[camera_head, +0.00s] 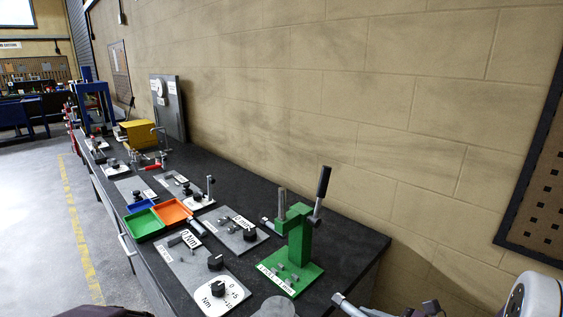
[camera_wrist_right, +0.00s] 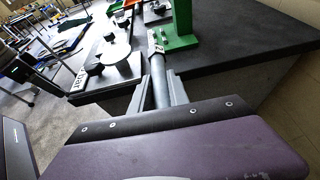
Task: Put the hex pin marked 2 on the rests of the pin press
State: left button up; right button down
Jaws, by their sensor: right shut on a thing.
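The green pin press (camera_head: 299,240) stands at the near right end of the dark bench, with a black-handled lever upright and small grey rests on its base. Its green column also shows in the wrist view (camera_wrist_right: 182,20). My right gripper (camera_wrist_right: 158,92) is shut on a grey hex pin (camera_wrist_right: 157,62), which points forward toward the press, apart from it. In the head view the pin's end (camera_head: 346,305) shows at the bottom edge. My left gripper's fingers are not visible.
Grey panels with knobs (camera_head: 205,275) lie left of the press. A green tray (camera_head: 143,224) and an orange tray (camera_head: 173,212) stand further back. A yellow box (camera_head: 137,133) is at the far end. The block wall (camera_head: 400,110) runs behind the bench.

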jog(key=s+f+n+g+y, duration=0.2)
jog(key=s+f, duration=0.1)
jog(key=f, duration=0.9)
jog(key=shift+s+a+p, duration=0.4)
jog(key=shift+p, duration=0.05)
